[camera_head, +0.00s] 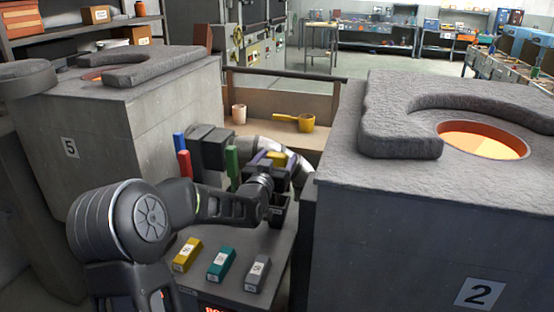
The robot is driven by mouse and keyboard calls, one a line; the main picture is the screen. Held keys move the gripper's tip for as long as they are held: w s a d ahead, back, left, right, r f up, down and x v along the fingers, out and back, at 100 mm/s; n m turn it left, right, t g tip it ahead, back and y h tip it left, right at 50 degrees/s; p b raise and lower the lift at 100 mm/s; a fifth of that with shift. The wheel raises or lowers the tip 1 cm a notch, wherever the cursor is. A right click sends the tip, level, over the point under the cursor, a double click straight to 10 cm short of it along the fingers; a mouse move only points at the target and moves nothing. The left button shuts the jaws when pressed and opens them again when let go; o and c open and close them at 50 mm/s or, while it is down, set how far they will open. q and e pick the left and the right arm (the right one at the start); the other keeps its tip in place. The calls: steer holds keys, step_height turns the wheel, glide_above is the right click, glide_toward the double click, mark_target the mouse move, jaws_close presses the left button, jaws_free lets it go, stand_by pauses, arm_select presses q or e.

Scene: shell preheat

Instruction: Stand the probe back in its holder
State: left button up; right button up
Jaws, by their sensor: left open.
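My left arm comes in from the left and bends over the small grey table between the two furnaces. My left gripper (200,150) appears as a dark block beyond the bend, open, close to upright blue (179,141) and red (186,164) bars; contact is unclear. A green upright bar (232,166) stands to its right. I cannot tell which thing is the probe; part of the table is hidden behind my arm. A dark boxy container (279,213) by my arm may be the holder, but I cannot confirm it. My right gripper is not in view.
Furnace 5 (75,140) stands left and furnace 2 (410,240) right, close on both sides. Yellow (187,254), teal (221,263) and grey (257,273) labelled blocks lie at the table's front. A cup (239,114) and yellow ladle (305,122) sit behind.

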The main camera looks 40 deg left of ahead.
arm_select(q)
steer(key=shift+r, duration=0.15)
steer(key=b+v, duration=0.2)
steer(key=v, duration=1)
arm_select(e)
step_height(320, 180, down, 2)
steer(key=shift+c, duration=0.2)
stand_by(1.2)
